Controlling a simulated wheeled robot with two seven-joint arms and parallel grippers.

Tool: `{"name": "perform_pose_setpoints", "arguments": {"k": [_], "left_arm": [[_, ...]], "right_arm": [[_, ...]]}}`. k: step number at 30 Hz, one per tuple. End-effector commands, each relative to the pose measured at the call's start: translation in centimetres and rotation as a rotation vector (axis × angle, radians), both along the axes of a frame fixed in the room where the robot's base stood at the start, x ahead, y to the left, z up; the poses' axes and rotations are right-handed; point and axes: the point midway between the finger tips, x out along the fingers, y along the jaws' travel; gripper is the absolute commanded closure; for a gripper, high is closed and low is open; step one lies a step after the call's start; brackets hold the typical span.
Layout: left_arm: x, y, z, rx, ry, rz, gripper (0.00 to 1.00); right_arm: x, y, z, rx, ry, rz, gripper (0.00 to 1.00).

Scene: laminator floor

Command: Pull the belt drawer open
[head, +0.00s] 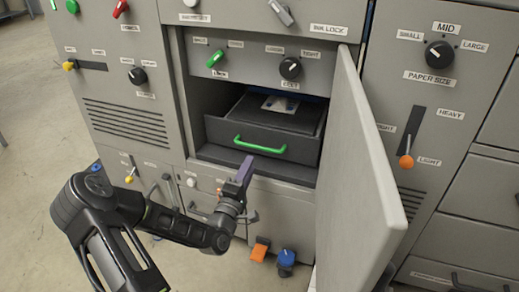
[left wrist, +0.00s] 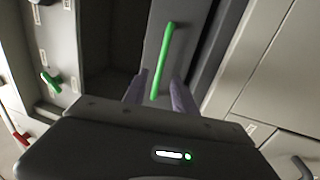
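The dark grey belt drawer (head: 222,131) sits in the recess of the grey machine, behind a door that is swung open. Its green bar handle (head: 260,147) runs across the drawer front and also shows in the left wrist view (left wrist: 163,52). My left gripper (head: 243,170) is just in front of the handle's left part. In the left wrist view its two fingers (left wrist: 157,92) stand apart, one on each side of the handle's near end, with gaps showing. Whether they touch it cannot be told. My right gripper is in neither view.
The open door (head: 360,170) stands out to the right of the recess. Above the drawer are a green switch (head: 216,58) and a black knob (head: 290,68). Orange and blue pedals (head: 286,259) are below. An orange-tipped lever (head: 406,161) is farther right.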

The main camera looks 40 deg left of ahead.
Motion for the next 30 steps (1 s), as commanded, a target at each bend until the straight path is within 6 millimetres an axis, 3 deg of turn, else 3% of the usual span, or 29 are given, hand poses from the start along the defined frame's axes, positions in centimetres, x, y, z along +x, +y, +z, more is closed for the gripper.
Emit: {"name": "perform_pose_setpoints", "arguments": {"k": [8, 22, 30], "left_arm": [[0.4, 0.1, -0.1, 0.000, 0.003, -0.001, 0.67], [6.4, 1.9, 0.9, 0.001, 0.004, -0.001, 0.67], [7.4, 2.3, 1.3, -0.001, 0.006, -0.001, 0.67]], "right_arm": [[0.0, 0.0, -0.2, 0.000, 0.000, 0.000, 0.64], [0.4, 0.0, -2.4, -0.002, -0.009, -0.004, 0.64], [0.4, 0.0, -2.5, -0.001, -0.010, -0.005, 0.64]]}}
